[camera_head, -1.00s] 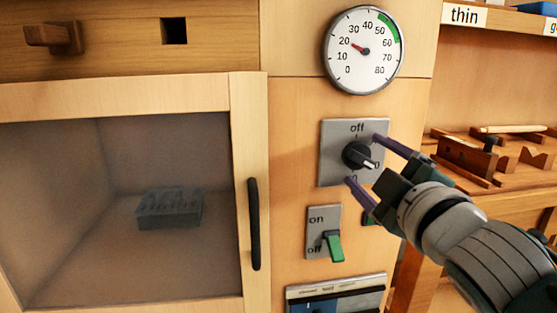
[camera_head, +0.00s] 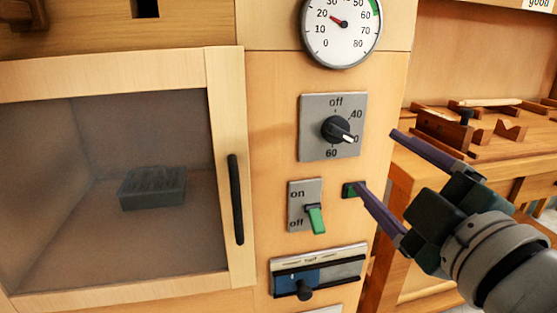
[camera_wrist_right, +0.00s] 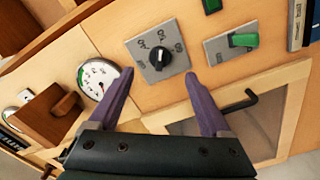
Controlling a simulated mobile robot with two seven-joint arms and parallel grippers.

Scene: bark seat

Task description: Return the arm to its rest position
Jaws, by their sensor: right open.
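My right gripper (camera_head: 380,175) is open and empty in the head view, with its two purple fingers spread apart. It is to the right of the rotary knob (camera_head: 338,130) and apart from it. The knob sits on a grey plate marked off, 40 and 60, and its white pointer is aimed to the lower right. In the right wrist view the open fingers (camera_wrist_right: 158,95) frame the area below the knob (camera_wrist_right: 160,58), with nothing between them. My left gripper is not in view.
A cabinet with a glass door (camera_head: 120,180) and black handle (camera_head: 236,198) is at left, a dark block (camera_head: 152,188) inside. A gauge (camera_head: 343,25), an on/off switch (camera_head: 316,218) with its green lever down, and a slider panel (camera_head: 318,272) share the front. A wooden bench (camera_head: 470,190) is at right.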

